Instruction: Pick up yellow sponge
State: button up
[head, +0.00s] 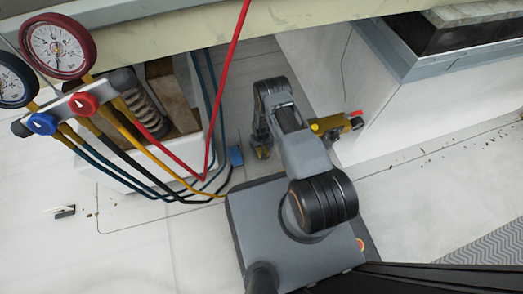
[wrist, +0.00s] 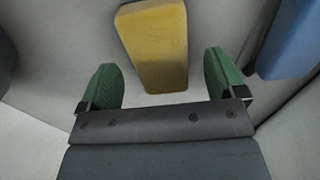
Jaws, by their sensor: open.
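The yellow sponge (wrist: 153,42) lies on the pale floor in the wrist view, a long block with its near end toward my gripper (wrist: 161,75). My gripper is open, with one green-padded finger on each side of the sponge's near end. Visible gaps separate both pads from the sponge, and the jaws are empty. I cannot tell the height between fingers and sponge. In the head view my arm reaches down to the floor beyond my base, and my gripper (head: 262,150) largely hides the sponge there.
A blue object (head: 236,156) stands just left of my gripper. A yellow tool with a red end (head: 335,124) is to the right, by a white unit (head: 390,105). Hoses and pressure gauges (head: 56,45) hang at left. A red hose (head: 229,60) crosses the view.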

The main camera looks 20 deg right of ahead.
notch_tip(320, 180, down, 2)
jog(key=shift+f+b, duration=0.2)
jog(key=shift+b, duration=0.15)
jog(key=shift+c, duration=0.3)
jog(key=c, duration=1)
jog(key=shift+r, duration=0.1)
jog(key=shift+r, duration=0.1)
